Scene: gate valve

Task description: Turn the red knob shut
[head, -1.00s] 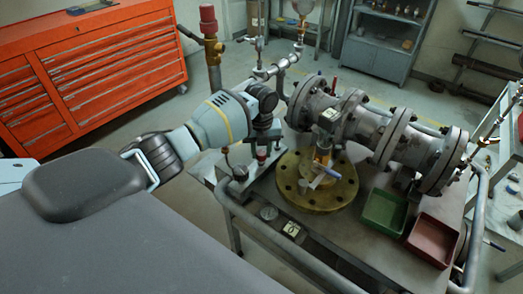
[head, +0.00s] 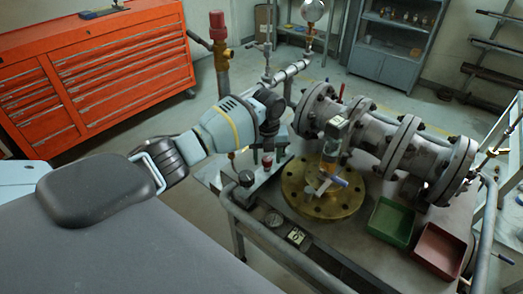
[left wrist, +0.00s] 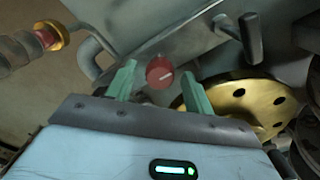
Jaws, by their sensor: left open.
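The red knob (head: 267,160) is a small round knob with a pale mark on its face. It sits on a grey block at the left end of the bench. In the left wrist view the red knob (left wrist: 160,73) appears between my two green fingertips, with a gap on each side. My left gripper (left wrist: 159,80) is open and empty. In the head view my left wrist hangs just above the knob, and the fingers are mostly hidden there. My right gripper is not in view.
A black knob (head: 246,178) stands just left of the red one. A brass flange (head: 345,203) with loose items lies to the right, below the grey flanged pipe (head: 400,150). Green (head: 390,222) and red (head: 440,250) trays stand at the right. A red-topped post (head: 217,25) rises behind.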

